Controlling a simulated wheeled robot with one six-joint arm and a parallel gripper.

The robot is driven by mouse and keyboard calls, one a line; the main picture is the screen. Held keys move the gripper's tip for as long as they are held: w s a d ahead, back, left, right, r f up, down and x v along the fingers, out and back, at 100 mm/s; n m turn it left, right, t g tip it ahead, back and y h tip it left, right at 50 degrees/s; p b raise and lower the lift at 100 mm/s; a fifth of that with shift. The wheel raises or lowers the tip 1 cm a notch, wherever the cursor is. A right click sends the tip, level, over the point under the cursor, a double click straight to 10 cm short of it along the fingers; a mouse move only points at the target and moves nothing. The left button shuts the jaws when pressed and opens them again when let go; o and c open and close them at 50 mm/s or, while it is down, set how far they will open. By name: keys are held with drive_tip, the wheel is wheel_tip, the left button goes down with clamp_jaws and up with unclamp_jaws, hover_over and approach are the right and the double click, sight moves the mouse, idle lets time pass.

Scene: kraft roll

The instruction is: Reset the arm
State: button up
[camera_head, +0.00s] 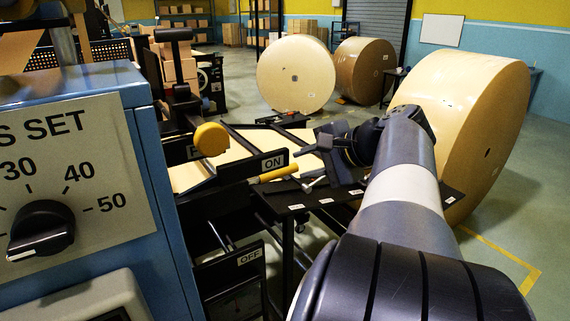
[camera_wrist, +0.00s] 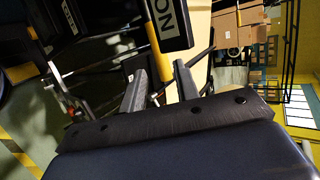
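My arm (camera_head: 405,185) reaches forward from the lower right of the head view. My gripper (camera_head: 308,167) is at its end, just right of the black ON plate (camera_head: 273,163) and above a black table with white labels. In the wrist view, the two grey fingers of my gripper (camera_wrist: 160,78) stand apart with nothing held between them. The ON plate (camera_wrist: 168,22) shows close beyond the fingertips, seen sideways. I cannot tell the exact gap between fingertips and plate.
A blue control box (camera_head: 145,150) with a dial fills the left. A yellow-ended lever (camera_head: 211,139) and an OFF plate (camera_head: 250,257) are near the gripper. A large kraft roll (camera_head: 455,110) stands right of my arm; more rolls (camera_head: 296,75) stand behind. Open floor lies at right.

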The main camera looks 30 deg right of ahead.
sight(278, 173)
idle(0.3)
drive_tip(key=x, duration=1.1)
drive_tip(key=shift+f+p, duration=0.1)
drive_tip(key=shift+p, duration=0.25)
drive_tip(key=shift+s+f, duration=0.1)
